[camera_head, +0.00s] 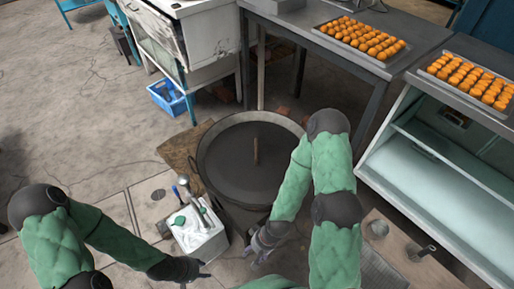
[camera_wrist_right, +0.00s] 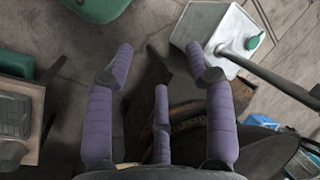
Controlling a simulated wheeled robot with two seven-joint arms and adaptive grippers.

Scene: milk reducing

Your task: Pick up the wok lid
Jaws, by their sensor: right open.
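The wok lid (camera_head: 228,158) is a large dark disc with an upright wooden handle (camera_head: 256,151). It lies in the wide dark wok (camera_head: 209,188), in the middle of the head view. My right gripper (camera_head: 256,252) is below the wok's near edge, apart from the handle. In the right wrist view, the fingers of my right gripper (camera_wrist_right: 162,75) are spread and empty, and a dark round form crosses the bottom right. My left gripper (camera_head: 207,268) is further left, near the white container; its finger opening is too small to judge.
A white container (camera_head: 198,232) with green caps stands left of my right gripper; it also shows in the wrist view (camera_wrist_right: 212,30). Two trays of orange pieces (camera_head: 360,38) (camera_head: 468,80) are at upper right. A blue basket (camera_head: 168,97) and a worn cabinet (camera_head: 205,30) stand behind.

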